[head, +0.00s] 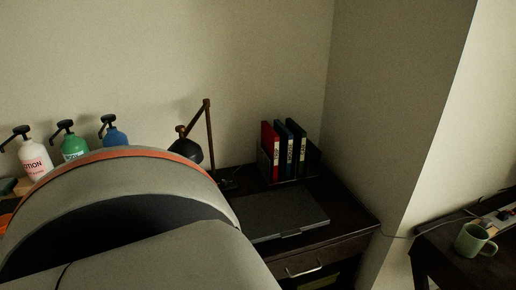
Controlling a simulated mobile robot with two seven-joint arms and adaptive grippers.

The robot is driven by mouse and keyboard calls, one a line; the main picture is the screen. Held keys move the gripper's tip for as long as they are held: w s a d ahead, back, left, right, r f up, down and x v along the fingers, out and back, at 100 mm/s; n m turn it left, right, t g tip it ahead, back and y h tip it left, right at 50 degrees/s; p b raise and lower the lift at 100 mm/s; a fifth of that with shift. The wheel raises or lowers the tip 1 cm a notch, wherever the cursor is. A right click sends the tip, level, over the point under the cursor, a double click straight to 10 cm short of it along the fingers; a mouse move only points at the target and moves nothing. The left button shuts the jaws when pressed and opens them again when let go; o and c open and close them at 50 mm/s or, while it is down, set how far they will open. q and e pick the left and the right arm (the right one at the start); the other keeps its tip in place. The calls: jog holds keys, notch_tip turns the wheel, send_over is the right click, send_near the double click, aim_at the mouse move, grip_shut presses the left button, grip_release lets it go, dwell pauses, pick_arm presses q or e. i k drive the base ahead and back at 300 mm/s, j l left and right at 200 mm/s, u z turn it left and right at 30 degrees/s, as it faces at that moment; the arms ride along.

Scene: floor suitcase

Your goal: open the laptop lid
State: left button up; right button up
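The laptop (285,213) is dark grey and lies shut and flat on the dark desk (345,216), near its front edge. A large grey part of my own body with an orange band fills the lower left of the head view and hides what lies left of the laptop. Neither gripper shows in this view, so I cannot see where they are relative to the laptop.
Behind the laptop stand a folder holder with red, blue and green binders (284,150) and a desk lamp (190,150). Pump bottles (75,147) stand at the left. A green mug (471,240) sits on another table at the right. A drawer handle (304,271) is below the laptop.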

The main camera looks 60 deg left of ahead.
aim_at(283, 212)
jog(key=j+u, duration=0.2)
jog(key=u, duration=1.3)
